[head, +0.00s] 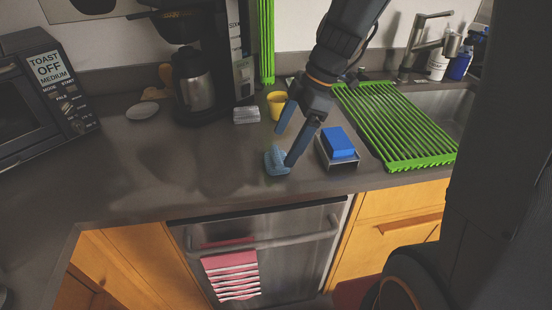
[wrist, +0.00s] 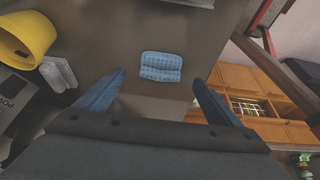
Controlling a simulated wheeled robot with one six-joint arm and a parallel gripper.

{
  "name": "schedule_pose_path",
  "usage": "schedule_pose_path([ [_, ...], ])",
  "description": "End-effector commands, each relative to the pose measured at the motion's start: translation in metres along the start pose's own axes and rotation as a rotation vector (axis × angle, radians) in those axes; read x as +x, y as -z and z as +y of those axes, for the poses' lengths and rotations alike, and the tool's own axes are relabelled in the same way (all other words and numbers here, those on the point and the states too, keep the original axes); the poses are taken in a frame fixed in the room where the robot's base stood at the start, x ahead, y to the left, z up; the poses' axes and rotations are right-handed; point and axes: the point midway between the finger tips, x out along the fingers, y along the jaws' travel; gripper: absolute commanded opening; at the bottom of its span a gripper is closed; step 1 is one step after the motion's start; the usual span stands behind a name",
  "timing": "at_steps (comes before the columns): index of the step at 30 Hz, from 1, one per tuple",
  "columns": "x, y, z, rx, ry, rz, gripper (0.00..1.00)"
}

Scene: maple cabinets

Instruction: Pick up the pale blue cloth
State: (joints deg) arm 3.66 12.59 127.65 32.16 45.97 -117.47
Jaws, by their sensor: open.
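The pale blue cloth (head: 276,160) lies on the dark grey counter near its front edge, above the dishwasher. In the wrist view the cloth (wrist: 161,66) is a small ribbed rectangle, fully visible, ahead of the fingers and roughly midway between them. My gripper (head: 284,146) is open and empty, with its fingers pointing down over the counter. One fingertip overlaps the right side of the cloth in the head view; I cannot tell whether it touches. In the wrist view my gripper (wrist: 158,85) shows its two blue fingers wide apart, with the cloth apart from both.
A blue sponge (head: 338,142) in a holder stands just right of my gripper. A yellow cup (head: 277,105) and a small silver packet (head: 246,115) are behind. A green rack (head: 395,125) lies over the sink at right. The counter left of the cloth is clear.

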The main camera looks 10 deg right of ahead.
Motion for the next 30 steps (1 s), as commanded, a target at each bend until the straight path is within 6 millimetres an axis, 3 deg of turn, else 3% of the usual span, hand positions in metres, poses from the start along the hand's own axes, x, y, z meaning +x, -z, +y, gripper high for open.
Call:
schedule_pose_path([
  [12,0.047,0.009,-0.002,-0.002,0.004,-0.001,0.88],
  [21,0.051,0.009,-0.001,-0.001,0.001,-0.001,0.88],
  [29,0.051,0.009,-0.001,-0.001,0.001,-0.001,0.45],
  [30,0.051,0.009,-0.001,-0.001,0.001,-0.001,0.43],
])
